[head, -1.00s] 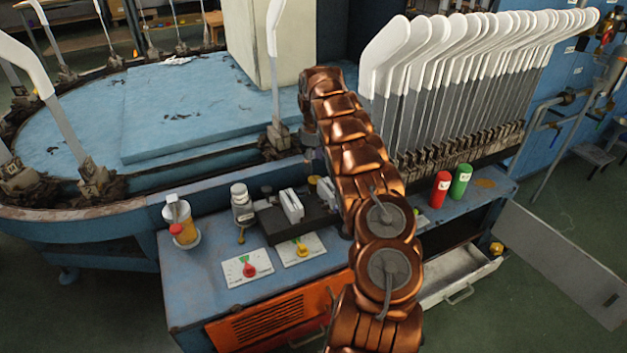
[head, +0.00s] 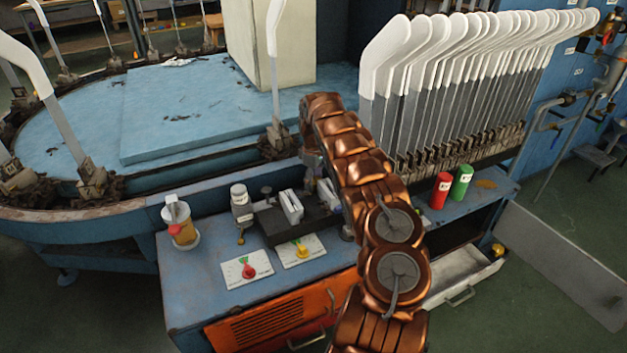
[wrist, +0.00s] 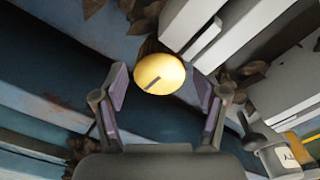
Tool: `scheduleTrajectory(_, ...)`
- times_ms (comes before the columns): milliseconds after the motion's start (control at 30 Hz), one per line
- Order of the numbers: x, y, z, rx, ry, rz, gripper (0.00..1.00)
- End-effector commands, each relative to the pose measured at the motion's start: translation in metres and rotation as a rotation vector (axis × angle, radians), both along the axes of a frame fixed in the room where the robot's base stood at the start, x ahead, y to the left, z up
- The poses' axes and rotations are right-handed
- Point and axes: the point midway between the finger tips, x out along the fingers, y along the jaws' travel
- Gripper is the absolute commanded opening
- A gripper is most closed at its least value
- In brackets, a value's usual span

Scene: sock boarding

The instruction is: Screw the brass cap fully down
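The brass cap (wrist: 160,74) shows in the wrist view as a round yellow-gold top with a dark slot across it. My gripper (wrist: 160,92) is open, with one finger to the left of the cap and one to the right. The cap lies in line with the gap, near the fingertips, with visible space on both sides. I cannot tell how far below the fingertips it sits. In the head view the cap is not visible, and my arm mostly hides the gripper.
White boards (wrist: 245,40) stand close beside the cap in the wrist view. The blue bench (head: 195,285) holds a small vise, a white bottle (head: 241,205), dial plates, a red can (head: 440,190) and a green can (head: 462,183). An open drawer (head: 455,278) sticks out at the right.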

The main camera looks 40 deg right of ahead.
Motion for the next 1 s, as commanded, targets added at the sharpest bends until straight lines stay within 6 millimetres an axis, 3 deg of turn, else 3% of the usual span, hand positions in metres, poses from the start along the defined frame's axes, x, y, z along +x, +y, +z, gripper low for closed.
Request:
scheduleTrajectory(67, 0.0001, 0.0000, 0.0000, 0.000, 0.000, 0.000, 0.60)
scheduleTrajectory(500, 0.0001, 0.0000, 0.0000, 0.000, 0.000, 0.000, 0.15)
scheduleTrajectory(1000, 0.0011, 0.0011, 0.0015, 0.002, 0.001, -0.136, 0.15)
